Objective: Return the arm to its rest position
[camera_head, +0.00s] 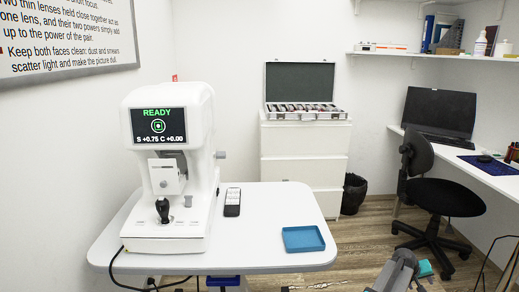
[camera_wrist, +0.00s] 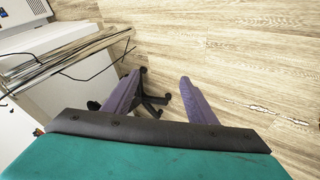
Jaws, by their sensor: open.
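The white eye-testing machine (camera_head: 170,110) stands on the left of the white table in the head view. Its screen reads READY, S +0.75 C +0.00. I cannot make out a paper drawer on it, nor a paper roll in either view. My gripper (camera_wrist: 160,77) shows in the wrist view as two purple fingers, wide apart, with nothing between them but floor and a dark wheeled base beyond. Its teal body fills the bottom of that view. In the head view, a grey and teal part of my arm shows at the bottom right, right of the table.
The white table (camera_head: 262,205) carries a dark handheld device (camera_head: 232,202) and an empty blue tray (camera_head: 303,239). Behind stand white drawers (camera_head: 302,155) with an open lens case (camera_head: 300,110). A black chair (camera_head: 435,190) stands by the right desk. Wooden floor (camera_wrist: 240,50) is partly clear.

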